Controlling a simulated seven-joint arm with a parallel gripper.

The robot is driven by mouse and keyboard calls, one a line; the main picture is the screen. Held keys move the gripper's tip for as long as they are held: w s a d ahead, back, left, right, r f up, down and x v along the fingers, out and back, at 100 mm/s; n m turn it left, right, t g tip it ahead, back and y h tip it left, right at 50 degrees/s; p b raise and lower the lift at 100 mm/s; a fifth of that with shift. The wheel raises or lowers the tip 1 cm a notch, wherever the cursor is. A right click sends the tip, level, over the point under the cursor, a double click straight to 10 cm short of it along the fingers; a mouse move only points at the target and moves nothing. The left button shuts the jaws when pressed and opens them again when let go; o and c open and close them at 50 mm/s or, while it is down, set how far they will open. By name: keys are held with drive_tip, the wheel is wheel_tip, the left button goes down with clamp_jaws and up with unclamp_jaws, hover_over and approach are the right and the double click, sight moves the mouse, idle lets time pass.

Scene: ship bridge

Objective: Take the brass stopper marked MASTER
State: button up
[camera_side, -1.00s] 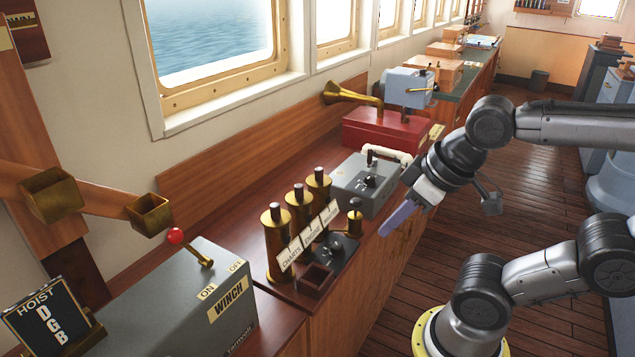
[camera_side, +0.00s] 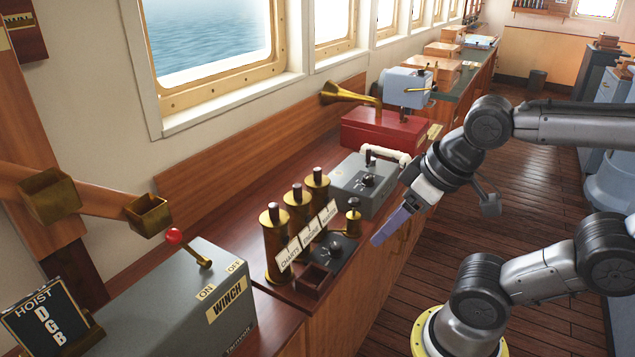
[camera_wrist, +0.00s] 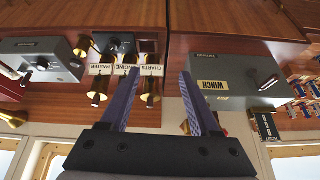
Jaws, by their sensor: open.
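Three brass tubes with dark-knobbed brass stoppers stand in a row on the wooden counter. In the side view their white tags read CHARTS, ENGINE and, on the far right, what looks like MASTER. The stopper over the MASTER tag (camera_side: 317,179) is seated on its tube; the MASTER tag also shows in the wrist view (camera_wrist: 102,69). My gripper (camera_side: 376,240) is open and empty, to the right of the tubes near the counter's front edge. In the wrist view my gripper (camera_wrist: 159,73) has its fingers apart, the left one overlapping the tube row.
The grey WINCH box (camera_side: 180,305) with a red-knobbed lever is at left.

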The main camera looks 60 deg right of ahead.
drive_tip(key=w+d+r+m+g, duration=0.1)
drive_tip(key=w+d+r+m, duration=0.2)
drive_tip(key=w+r+m, duration=0.45)
drive_tip(key=w+d+r+m+g, duration=0.2)
drive_tip(key=w+d+r+m, duration=0.2)
drive_tip(key=w+r+m, duration=0.35)
drive_tip(key=m+g, duration=0.3)
drive_tip(key=m, duration=0.2)
hover_over(317, 169)
wheel_tip(317, 169, down, 10)
drive_tip(key=f, duration=0.6)
drive_tip(key=shift+s+d+f, duration=0.1)
drive_tip(key=shift+s+f, duration=0.2)
drive_tip(key=shift+f, duration=0.1)
drive_tip(key=shift+w+f, duration=0.15)
drive_tip(key=shift+f, duration=1.4)
drive_tip(key=shift+w+f, duration=0.1)
drive_tip(key=shift+f, duration=1.4)
clamp_jaws()
